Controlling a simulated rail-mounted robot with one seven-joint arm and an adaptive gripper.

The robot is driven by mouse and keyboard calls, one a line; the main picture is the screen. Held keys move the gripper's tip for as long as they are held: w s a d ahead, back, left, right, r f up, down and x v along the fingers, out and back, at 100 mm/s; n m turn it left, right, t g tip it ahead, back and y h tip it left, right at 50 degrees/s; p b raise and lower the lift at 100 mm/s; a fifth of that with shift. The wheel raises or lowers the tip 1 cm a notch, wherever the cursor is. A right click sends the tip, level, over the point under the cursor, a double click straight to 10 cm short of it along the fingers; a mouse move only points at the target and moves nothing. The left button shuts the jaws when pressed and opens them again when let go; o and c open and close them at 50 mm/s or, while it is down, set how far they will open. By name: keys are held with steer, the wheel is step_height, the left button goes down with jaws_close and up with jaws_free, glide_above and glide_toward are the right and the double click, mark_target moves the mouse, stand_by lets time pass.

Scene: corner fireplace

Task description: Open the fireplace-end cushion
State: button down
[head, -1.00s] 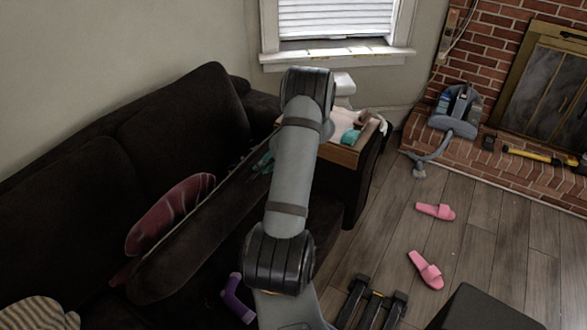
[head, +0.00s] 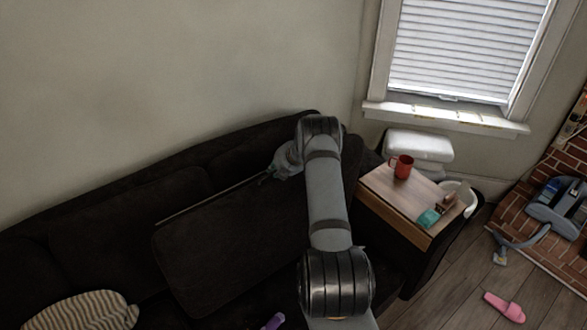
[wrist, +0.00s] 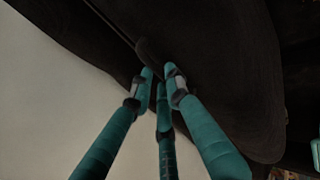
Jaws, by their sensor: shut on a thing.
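The fireplace-end cushion (head: 235,245) is dark and stands tilted up from the couch seat, its broad face towards me in the head view. Its upper edge runs up towards my gripper (head: 266,178). The gripper is at the right end of that edge, partly hidden behind my arm. In the wrist view, the teal fingers of my gripper (wrist: 159,76) are closed at the edge of the dark cushion (wrist: 220,70). The exact contact is hard to see against the dark fabric.
A striped pillow (head: 85,312) lies at lower left. The wall (head: 180,90) rises behind the couch. A pink slipper (head: 505,307) lies on the floor.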

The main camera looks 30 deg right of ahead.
steer(key=shift+w, duration=0.5)
steer(key=c, duration=1.7)
jaws_free()
steer(key=shift+o, duration=0.2)
steer(key=shift+s, duration=0.1)
steer(key=v, duration=1.2)
steer(key=x, duration=1.2)
